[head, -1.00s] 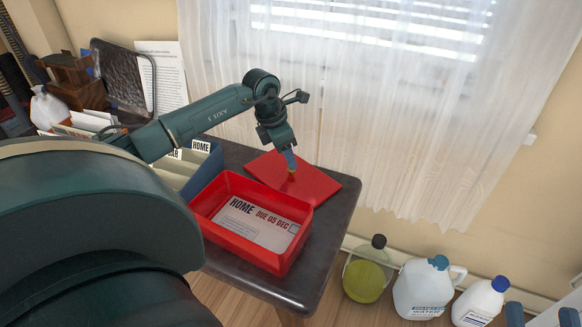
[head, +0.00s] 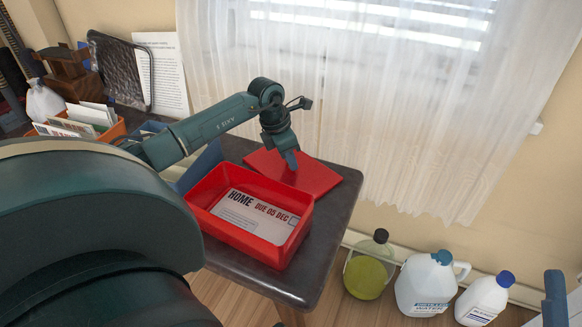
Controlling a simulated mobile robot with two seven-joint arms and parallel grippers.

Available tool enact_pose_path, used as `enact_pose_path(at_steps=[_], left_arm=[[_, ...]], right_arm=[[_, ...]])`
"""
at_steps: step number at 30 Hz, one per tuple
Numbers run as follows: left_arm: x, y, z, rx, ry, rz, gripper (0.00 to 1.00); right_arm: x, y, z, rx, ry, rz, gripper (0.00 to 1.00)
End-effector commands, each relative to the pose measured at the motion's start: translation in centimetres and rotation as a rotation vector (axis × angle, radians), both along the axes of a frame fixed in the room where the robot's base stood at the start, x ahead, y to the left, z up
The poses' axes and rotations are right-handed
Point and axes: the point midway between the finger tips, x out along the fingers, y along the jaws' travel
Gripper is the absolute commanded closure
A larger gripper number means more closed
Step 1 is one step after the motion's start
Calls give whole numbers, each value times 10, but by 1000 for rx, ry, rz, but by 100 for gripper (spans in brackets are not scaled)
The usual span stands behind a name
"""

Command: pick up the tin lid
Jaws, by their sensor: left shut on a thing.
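The tin lid (head: 318,180) is a flat red square lying on the dark table, just behind the open red tin (head: 262,257). My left gripper (head: 291,164) reaches down from above onto the middle of the lid and is shut on it. The lid's small knob is hidden by the fingers. The lid looks flat on the table; any gap under it cannot be made out. A blue-grey part, perhaps of my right gripper (head: 555,300), shows at the lower right edge, cut off by the frame.
A printed card (head: 255,215) lies in the tin. A blue box (head: 203,165) and an orange box of papers (head: 112,133) stand left. A dark tray (head: 122,68) leans on the wall. Bottles, including a white jug (head: 425,287), stand right of the table (head: 318,262). A curtain hangs behind.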

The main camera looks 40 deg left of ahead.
Motion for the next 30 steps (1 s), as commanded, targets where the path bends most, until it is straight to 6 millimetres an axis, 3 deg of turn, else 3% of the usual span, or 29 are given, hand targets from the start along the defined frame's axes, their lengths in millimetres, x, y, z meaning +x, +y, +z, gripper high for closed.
enact_pose_path(at_steps=[5,14,17,24,30], left_arm=[[0,0,0,0,0,0,99],[0,0,3,0,-1,0,100],[0,1,15,2,-2,1,100],[1,1,64,3,-4,0,100],[0,0,94,1,-2,1,100]], right_arm=[[0,0,0,0,1,0,58],[0,0,1,0,2,0,58],[1,0,5,1,14,1,58],[-6,3,-28,26,255,-6,58],[-11,4,-41,24,345,-13,58]])
